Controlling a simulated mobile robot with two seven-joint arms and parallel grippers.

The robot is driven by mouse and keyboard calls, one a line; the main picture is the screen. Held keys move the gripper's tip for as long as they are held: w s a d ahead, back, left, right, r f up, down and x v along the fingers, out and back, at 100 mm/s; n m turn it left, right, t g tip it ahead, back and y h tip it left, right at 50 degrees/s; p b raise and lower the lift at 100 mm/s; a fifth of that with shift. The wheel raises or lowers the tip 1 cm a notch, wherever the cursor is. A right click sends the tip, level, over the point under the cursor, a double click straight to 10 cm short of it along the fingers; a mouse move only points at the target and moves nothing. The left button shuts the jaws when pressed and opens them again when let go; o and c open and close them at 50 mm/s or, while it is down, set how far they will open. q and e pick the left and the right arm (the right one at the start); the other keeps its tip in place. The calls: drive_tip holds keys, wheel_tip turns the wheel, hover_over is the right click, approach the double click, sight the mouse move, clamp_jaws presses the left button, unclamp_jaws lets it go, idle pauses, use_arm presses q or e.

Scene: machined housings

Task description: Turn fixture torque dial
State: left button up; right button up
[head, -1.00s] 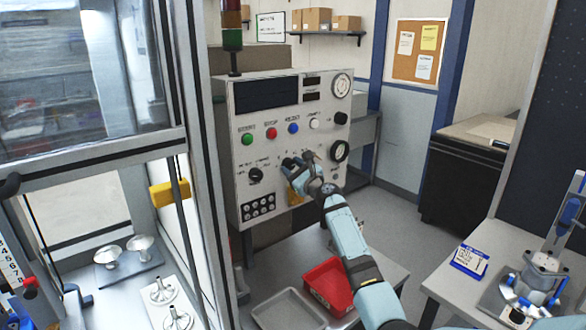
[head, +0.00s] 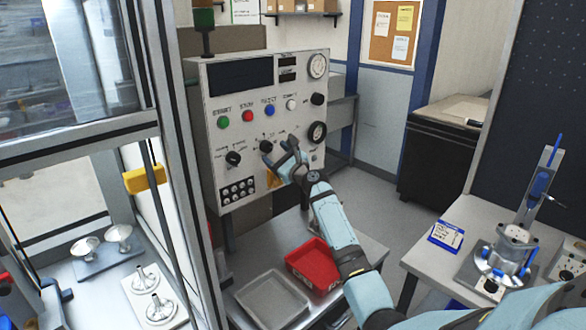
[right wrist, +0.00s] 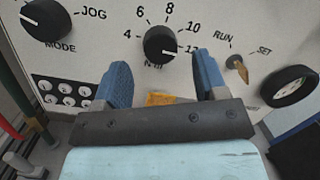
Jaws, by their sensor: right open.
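The torque dial (right wrist: 160,45) is a black knob on the fixture's light panel, ringed by the numbers 4 to 12 and marked N·m. Its white pointer mark aims right, near the 12. It also shows in the head view (head: 266,146), just left of my gripper. My right gripper (right wrist: 160,66) is open, its two blue fingers spread to the left and right of the dial's lower side. They look apart from the knob, but how far off the panel they are is hard to tell. In the head view the right gripper (head: 279,152) reaches up to the panel. My left gripper is not in view.
The mode knob (right wrist: 45,17) is left of the dial; a run/set key switch (right wrist: 237,68) is right. Coloured buttons (head: 247,116) line the panel above. A red bin (head: 313,268) and grey tray (head: 272,299) stand on the table below. A glazed frame (head: 75,150) borders the left.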

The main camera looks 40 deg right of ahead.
drive_tip(key=s+f+b, duration=0.1)
drive_tip(key=s, duration=0.9)
drive_tip(key=shift+s+d+f, duration=0.3)
drive_tip(key=shift+d+f, duration=0.1)
drive_tip(key=s+a+f+n+g, duration=0.2)
drive_tip(key=s+a+f+n, duration=0.35)
drive_tip(key=f, duration=0.25)
drive_tip(key=s+a+f+n+g, duration=0.2)
drive_tip(key=s+a+f+n, duration=0.3)
drive_tip(key=f, duration=0.4)
drive_tip(key=s+a+f+n+g, duration=0.2)
drive_tip(key=s+a+f+n, duration=0.2)
drive_tip(key=a+f+n, duration=0.3)
drive_tip(key=s+a+f+n+g, duration=0.1)
drive_tip(key=s+a+f+n, duration=0.4)
drive_tip(key=s, duration=0.5)
drive_tip(key=s+a+f+n+g+y, duration=0.1)
drive_tip(key=s+a+f+n+g, duration=0.1)
drive_tip(key=s+a+f+n, duration=0.4)
drive_tip(key=s+a+n, duration=0.2)
drive_tip(key=s+n, duration=0.2)
drive_tip(key=s, duration=0.1)
drive_tip(key=shift+a+y, duration=0.15)
drive_tip(key=shift+y, duration=0.15)
drive_tip(key=shift+w, duration=0.1)
